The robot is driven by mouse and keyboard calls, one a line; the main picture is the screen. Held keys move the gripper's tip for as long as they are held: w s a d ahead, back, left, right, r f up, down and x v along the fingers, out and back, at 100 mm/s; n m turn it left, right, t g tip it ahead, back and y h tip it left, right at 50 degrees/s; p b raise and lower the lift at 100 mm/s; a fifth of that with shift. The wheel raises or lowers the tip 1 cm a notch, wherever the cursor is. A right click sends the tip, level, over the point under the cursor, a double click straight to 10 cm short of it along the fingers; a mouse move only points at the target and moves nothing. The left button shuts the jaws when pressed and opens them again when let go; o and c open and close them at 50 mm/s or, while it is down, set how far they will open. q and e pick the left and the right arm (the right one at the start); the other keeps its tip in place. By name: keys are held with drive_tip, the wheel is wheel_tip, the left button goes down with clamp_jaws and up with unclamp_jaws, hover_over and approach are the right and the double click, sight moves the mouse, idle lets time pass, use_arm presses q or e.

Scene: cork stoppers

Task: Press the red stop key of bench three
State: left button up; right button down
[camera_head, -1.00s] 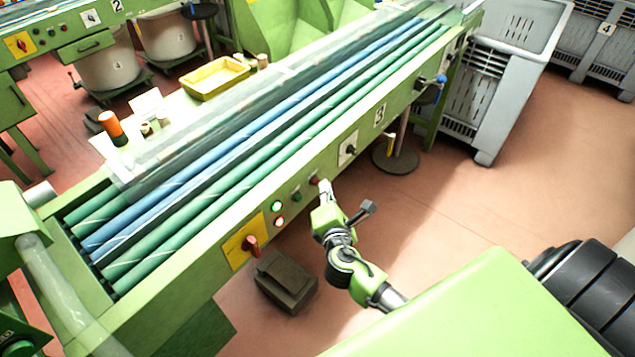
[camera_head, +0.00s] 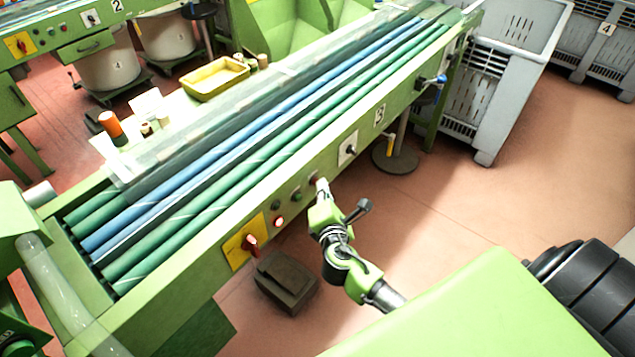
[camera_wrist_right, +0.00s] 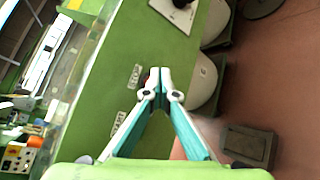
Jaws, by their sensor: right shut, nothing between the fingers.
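Bench three (camera_head: 222,262) is the long green bench with the "3" label (camera_head: 379,115). The red stop key (camera_head: 313,180) is on its front panel, partly hidden by my right gripper. My right gripper (camera_head: 321,184) is shut and empty, its fingertips at the key and seemingly touching it. In the right wrist view the closed fingertips (camera_wrist_right: 157,75) meet the green panel and hide most of the key. On the panel to the left are a green key (camera_head: 296,193), an unlit lamp (camera_head: 277,205) and a lit red lamp (camera_head: 279,222). My left gripper is out of view.
A red rotary switch (camera_head: 251,245) on a yellow plate and a black knob (camera_head: 350,149) on a white plate flank the keys. A dark foot pedal (camera_head: 286,283) sits on the floor below. The floor (camera_head: 480,205) to the right is open.

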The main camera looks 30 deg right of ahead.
drive_tip(key=shift+s, duration=0.1)
drive_tip(key=shift+s+d, duration=0.35)
drive_tip(key=shift+s, duration=0.35)
drive_tip(key=shift+s+d, duration=0.3)
drive_tip(key=shift+s, duration=0.45)
drive_tip(key=shift+s+d, duration=0.35)
drive_tip(key=shift+s, duration=0.45)
drive_tip(key=shift+s+d, duration=0.3)
drive_tip(key=shift+s, duration=0.45)
drive_tip(key=s+a+f+m+g+y, duration=0.1)
drive_tip(key=s+f+m+g+y, duration=0.2)
drive_tip(key=s+f, duration=0.75)
drive_tip(key=s+a+f+m+g, duration=0.1)
drive_tip(key=s+f+m+g, duration=0.25)
drive_tip(key=f, duration=1.45)
drive_tip(key=s+a+f+m+g+y, duration=0.1)
drive_tip(key=s+a+f+m+g, duration=0.1)
drive_tip(key=s+f, duration=0.3)
drive_tip(key=s+a+f+m+g+y, duration=0.1)
drive_tip(key=s+f+m, duration=0.4)
drive_tip(key=s, duration=0.8)
drive_tip(key=s+a+f+m+g, duration=0.3)
drive_tip(key=s+f, duration=0.3)
drive_tip(key=s, duration=0.3)
drive_tip(key=shift+s+a+f+m+g+y, duration=0.35)
drive_tip(key=shift+a+m+y, duration=0.05)
drive_tip(key=shift+a+m, duration=0.15)
